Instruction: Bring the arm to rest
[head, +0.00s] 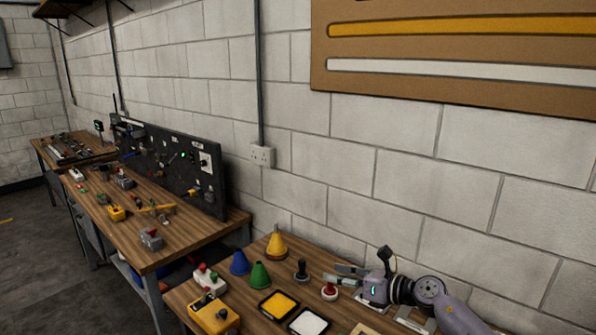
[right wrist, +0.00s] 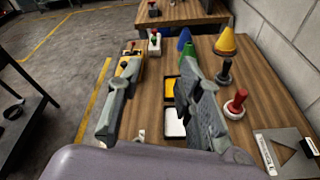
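My right arm (head: 430,290) comes in from the lower right in the head view and hangs over the near wooden table. Its gripper (head: 342,274) points left, above the table by the wall. In the right wrist view the two fingers (right wrist: 148,70) are wide apart with nothing between them. Behind them lie a yellow paint tray (head: 279,305) and a white paint tray (head: 308,322). A red-knobbed stamp (head: 329,291) and a black-knobbed one (head: 301,270) stand close to the gripper. My left gripper is not in view.
Yellow (head: 276,246), blue (head: 240,263) and green (head: 260,275) cones and a yellow control box (head: 212,315) stand on the near table. A brown board (head: 455,75) with a yellow and a white stripe hangs above. A second workbench (head: 190,235) with a black panel stands beyond.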

